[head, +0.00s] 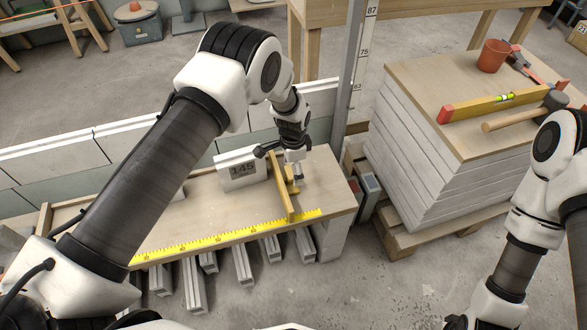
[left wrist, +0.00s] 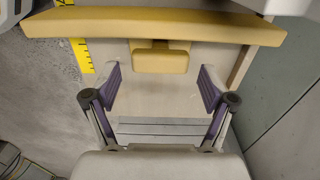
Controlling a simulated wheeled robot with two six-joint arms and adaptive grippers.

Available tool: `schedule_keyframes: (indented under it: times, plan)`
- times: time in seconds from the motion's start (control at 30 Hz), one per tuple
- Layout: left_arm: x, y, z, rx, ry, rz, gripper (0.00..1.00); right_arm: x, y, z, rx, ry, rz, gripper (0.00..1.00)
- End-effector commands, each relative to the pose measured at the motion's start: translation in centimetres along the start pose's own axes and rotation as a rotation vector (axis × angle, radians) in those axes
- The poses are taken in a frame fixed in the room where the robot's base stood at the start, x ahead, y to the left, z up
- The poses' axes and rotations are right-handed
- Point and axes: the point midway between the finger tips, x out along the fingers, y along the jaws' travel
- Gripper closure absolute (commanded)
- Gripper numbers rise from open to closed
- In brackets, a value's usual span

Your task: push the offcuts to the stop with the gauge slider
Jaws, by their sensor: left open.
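The gauge slider (head: 281,188) is a yellow wooden bar with a small grip block, standing across the bench board near its right end. In the left wrist view the slider bar (left wrist: 150,28) spans the top, with its grip block (left wrist: 160,60) below it. My left gripper (head: 298,180) is at the slider's right side. Its fingers (left wrist: 161,85) are open on either side of the grip block's near end, with a gap to each side and not closed on it.
A yellow measuring tape (head: 228,238) runs along the board's (head: 325,187) front edge. A block marked 145 (head: 241,168) stands at the back. Right of a metal post, a stack of boards (head: 440,165) carries a level (head: 490,103), mallet (head: 525,111) and orange pot (head: 493,56).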

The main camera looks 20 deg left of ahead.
Motion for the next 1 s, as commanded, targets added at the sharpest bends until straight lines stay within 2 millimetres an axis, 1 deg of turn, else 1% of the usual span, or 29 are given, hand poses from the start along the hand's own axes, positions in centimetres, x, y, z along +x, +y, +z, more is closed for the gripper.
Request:
schedule_keyframes:
  times: [0.23, 0.27, 0.3, 0.37, 0.4, 0.47, 0.5, 0.57, 0.63, 0.83, 0.9, 1.0]
  plan:
    - [0.2, 0.0, 0.0, 0.0, 0.001, -0.001, 0.17, 0.0, 0.0, 0.0, 0.0, 0.0, 0.0, 0.17]
    - [0.2, 0.0, 0.0, 0.0, 0.001, -0.001, 0.24, 0.0, 0.0, 0.0, 0.0, 0.0, 0.0, 0.17]
    - [0.2, 0.0, 0.0, 0.0, 0.001, -0.001, 0.38, 0.0, 0.0, 0.0, 0.0, 0.0, 0.0, 0.17]
    - [0.2, 0.0, 0.0, 0.0, 0.001, -0.001, 0.59, 0.0, 0.0, 0.0, 0.0, 0.0, 0.0, 0.17]
    - [0.2, 0.0, 0.0, 0.0, 0.001, -0.001, 0.73, 0.0, 0.0, 0.0, 0.0, 0.0, 0.0, 0.17]
    - [0.2, 0.0, 0.0, 0.0, 0.001, -0.001, 0.95, 0.0, 0.0, 0.0, 0.0, 0.0, 0.0, 0.17]
    - [0.2, 0.0, 0.0, 0.0, 0.001, -0.001, 1.0, 0.0, 0.0, 0.0, 0.0, 0.0, 0.0, 0.17]
    - [0.2, 0.0, 0.1, 0.0, 0.001, -0.001, 1.0, -0.1, 0.0, 0.0, 0.0, 0.0, 0.0, 0.17]
    - [0.0, -0.1, 0.5, -0.002, 0.0, 0.0, 1.0, -0.5, 0.0, 0.0, 0.0, 0.0, 0.0, 0.17]
    - [-0.2, -0.1, 3.9, -0.004, -0.001, 0.002, 1.0, -2.3, 0.0, 0.0, 0.0, 0.0, 0.0, 0.17]
    - [0.0, -0.1, 4.6, -0.001, 0.0, 0.0, 1.0, -2.5, 0.0, 0.0, 0.0, 0.0, 0.0, 0.17]
    - [0.2, 0.0, 5.0, 0.0, 0.0, 0.0, 1.0, -2.5, 0.0, 0.0, 0.0, 0.0, 0.0, 0.17]
